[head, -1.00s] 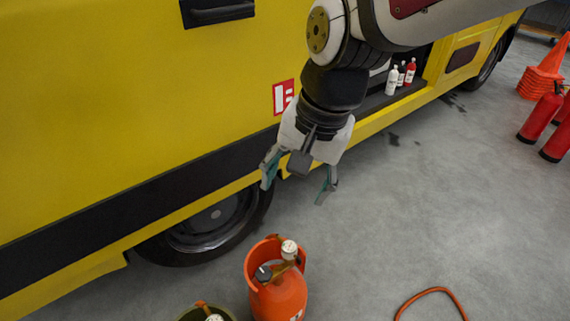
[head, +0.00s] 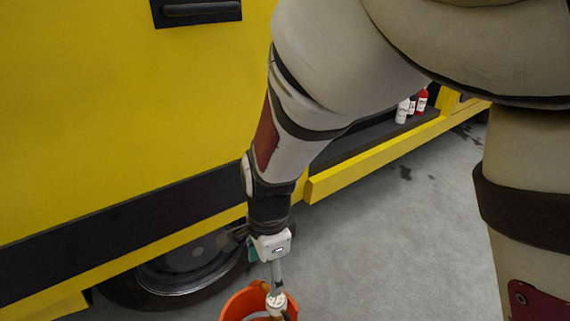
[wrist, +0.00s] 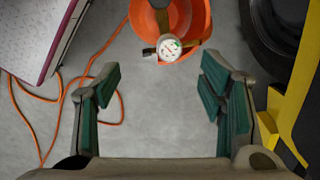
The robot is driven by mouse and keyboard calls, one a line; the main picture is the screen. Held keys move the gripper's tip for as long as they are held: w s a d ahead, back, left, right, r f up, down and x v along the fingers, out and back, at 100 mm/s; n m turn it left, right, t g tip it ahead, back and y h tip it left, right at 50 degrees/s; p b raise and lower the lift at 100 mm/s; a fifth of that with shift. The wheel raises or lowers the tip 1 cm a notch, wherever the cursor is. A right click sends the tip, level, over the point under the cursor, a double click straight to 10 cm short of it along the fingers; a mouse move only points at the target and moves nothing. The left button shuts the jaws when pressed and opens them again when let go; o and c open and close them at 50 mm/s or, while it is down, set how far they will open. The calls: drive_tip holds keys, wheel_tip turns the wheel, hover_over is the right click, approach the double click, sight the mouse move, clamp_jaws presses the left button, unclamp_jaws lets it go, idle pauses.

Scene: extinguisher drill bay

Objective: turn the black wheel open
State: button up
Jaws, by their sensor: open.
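An orange gas cylinder (head: 238,304) with a collar stands at the bottom of the head view, mostly cut off by the frame edge. In the wrist view its orange collar (wrist: 198,15) is at the top centre, with a white round gauge (wrist: 168,47) and brass fittings inside. The gauge (head: 276,300) also shows in the head view. I cannot make out the black wheel clearly in either view. In the head view my gripper (head: 260,258) hangs just above the cylinder's collar.
The yellow vehicle (head: 90,110) fills the left, with its wheel (head: 185,270) beside the gripper. Several bottles (head: 403,110) stand on its sill. An orange hose (wrist: 122,105) lies on the floor beside a pale panel (wrist: 35,35). Grey floor (head: 400,250) is clear to the right.

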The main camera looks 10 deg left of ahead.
drive_tip(key=s+a+f+b, duration=0.3)
drive_tip(key=s+a+f, duration=0.1)
drive_tip(key=a+f, duration=0.4)
drive_tip(key=shift+m+h, duration=0.3)
drive_tip(key=shift+m, duration=0.1)
drive_tip(key=f+b, duration=0.2)
drive_tip(key=f, duration=0.3)
drive_tip(key=d+f+b, duration=0.1)
drive_tip(key=f+b, duration=0.1)
drive_tip(key=f, duration=0.2)
drive_tip(key=f+b, duration=0.2)
drive_tip(key=f, duration=0.3)
drive_tip(key=shift+s+d+f, duration=0.15)
drive_tip(key=shift+d+f, duration=0.15)
drive_tip(key=c, duration=1.2)
